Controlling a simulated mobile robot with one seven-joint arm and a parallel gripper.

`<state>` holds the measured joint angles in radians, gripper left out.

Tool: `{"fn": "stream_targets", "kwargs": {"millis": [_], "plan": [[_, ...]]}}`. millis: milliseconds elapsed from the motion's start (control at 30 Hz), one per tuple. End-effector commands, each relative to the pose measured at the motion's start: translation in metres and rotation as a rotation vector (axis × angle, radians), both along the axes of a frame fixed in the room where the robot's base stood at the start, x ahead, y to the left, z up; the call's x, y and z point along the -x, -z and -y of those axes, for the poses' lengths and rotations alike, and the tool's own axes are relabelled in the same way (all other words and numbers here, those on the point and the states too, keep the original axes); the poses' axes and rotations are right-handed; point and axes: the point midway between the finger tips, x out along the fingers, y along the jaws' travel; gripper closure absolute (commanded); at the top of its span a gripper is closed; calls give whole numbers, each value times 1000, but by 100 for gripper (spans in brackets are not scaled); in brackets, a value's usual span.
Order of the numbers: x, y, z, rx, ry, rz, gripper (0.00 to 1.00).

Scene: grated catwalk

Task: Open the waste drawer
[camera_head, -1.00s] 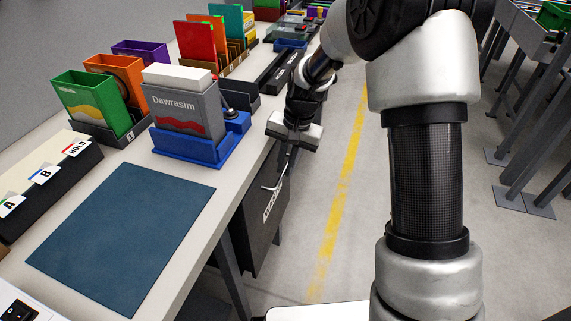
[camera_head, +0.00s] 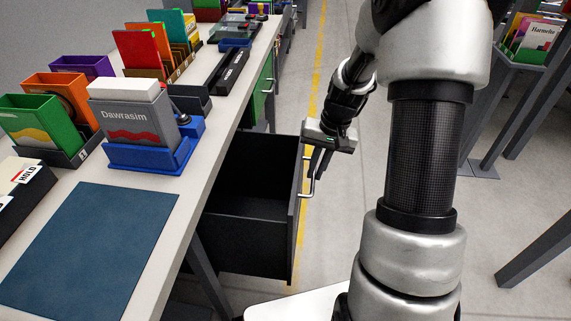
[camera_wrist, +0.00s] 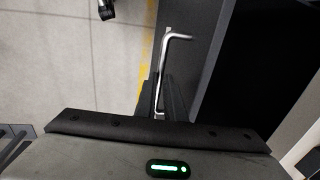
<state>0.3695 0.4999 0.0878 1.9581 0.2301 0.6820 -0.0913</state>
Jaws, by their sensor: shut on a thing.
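The waste drawer (camera_head: 248,215) is a dark box under the workbench. It stands pulled well out to the right, and its inside shows empty. Its silver bar handle (camera_head: 309,180) is on the outer face of the drawer front. My gripper (camera_head: 316,172) is at the handle, shut on it. In the wrist view the handle (camera_wrist: 175,38) runs down from its upper bend to between my fingers (camera_wrist: 152,95). The fingertips are partly hidden there by the wrist housing.
The bench (camera_head: 180,205) carries a blue mat (camera_head: 90,250), a grey Dawrasim box (camera_head: 135,125) in a blue holder and several coloured boxes. Open floor (camera_head: 345,215) lies right of the drawer. A stand with a green bin (camera_head: 530,54) is at the far right.

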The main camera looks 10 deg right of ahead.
Motion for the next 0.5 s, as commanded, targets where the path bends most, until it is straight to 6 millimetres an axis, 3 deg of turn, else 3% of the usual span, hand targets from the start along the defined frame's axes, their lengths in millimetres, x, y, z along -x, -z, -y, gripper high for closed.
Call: {"fn": "stream_targets", "kwargs": {"millis": [200,500], "plan": [[16,-1,39,-1,5,-2,100],[23,0,55,0,-1,-1,100]]}}
